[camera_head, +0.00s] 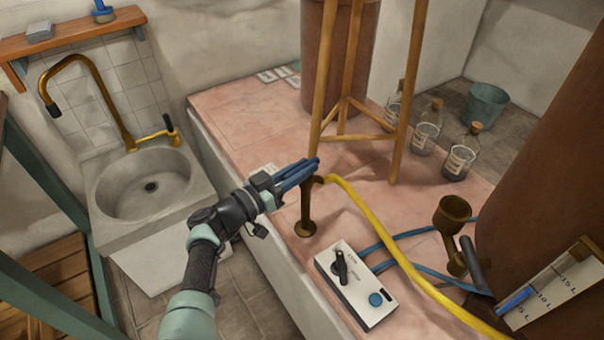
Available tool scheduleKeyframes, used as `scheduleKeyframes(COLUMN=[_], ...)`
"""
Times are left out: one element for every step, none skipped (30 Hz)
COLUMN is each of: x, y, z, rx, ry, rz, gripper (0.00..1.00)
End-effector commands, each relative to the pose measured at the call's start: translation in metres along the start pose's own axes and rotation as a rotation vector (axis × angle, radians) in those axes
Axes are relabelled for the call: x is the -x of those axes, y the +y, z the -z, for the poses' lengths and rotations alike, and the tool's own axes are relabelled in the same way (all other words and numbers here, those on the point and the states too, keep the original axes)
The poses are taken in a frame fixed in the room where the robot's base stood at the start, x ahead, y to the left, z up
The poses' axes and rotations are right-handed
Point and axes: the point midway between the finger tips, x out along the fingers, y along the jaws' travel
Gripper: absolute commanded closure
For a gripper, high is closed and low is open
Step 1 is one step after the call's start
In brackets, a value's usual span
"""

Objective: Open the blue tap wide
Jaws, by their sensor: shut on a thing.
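The blue tap is a short brass standpipe (306,215) on the pink counter, with a yellow hose beginning by its top. My gripper (312,168) reaches from the left to the top of the standpipe and is shut on the tap's handle there. Blue bars show at the gripper's end. I cannot clearly tell finger from handle, and the gripper hides much of the handle, so its turn angle cannot be read.
A control box (357,285) with a black knob and blue button sits just in front. A wooden tripod (345,115) stands close behind. Glass bottles (426,130) are at the back right. A sink (147,187) with a brass faucet is left. The yellow hose (385,245) runs right.

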Motion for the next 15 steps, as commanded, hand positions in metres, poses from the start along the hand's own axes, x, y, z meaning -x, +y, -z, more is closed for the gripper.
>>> scheduleKeyframes(x=[-0.0003,-0.0004,-0.0004,-0.0005,-0.0005,-0.0006,-0.0006,-0.0007,-0.0007,-0.0007,-0.0008,-0.0008,-0.0009,-0.0009,-0.0009], y=[0.0001,0.0003,0.0004,0.0005,0.0006,0.0006,0.0007,0.0007,0.0007,0.0007,0.0007,0.0008,0.0008,0.0008,0.0008], z=[-0.0022,-0.002,-0.0018,-0.0017,-0.0016,-0.0015,-0.0015,-0.0014,-0.0014,-0.0014,-0.0014,-0.0013,-0.0013,-0.0012,-0.001], rx=[0.003,0.003,0.003,0.003,0.003,0.003,0.003,0.003,0.003,0.002,0.002,0.002,0.002,0.002,0.002], ry=[-0.004,-0.004,-0.004,-0.004,-0.004,-0.004,-0.004,-0.004,-0.004,-0.004,-0.004,-0.004,-0.004,-0.003,-0.003], rz=[-0.002,-0.003,-0.004,-0.004,-0.004,-0.004,-0.004,-0.004,-0.004,-0.004,-0.004,-0.004,-0.004,-0.004,-0.004], gripper=[1.0,1.0,1.0,1.0,1.0,1.0,1.0,1.0,1.0,1.0,1.0,0.73,0.67,0.62,0.55])
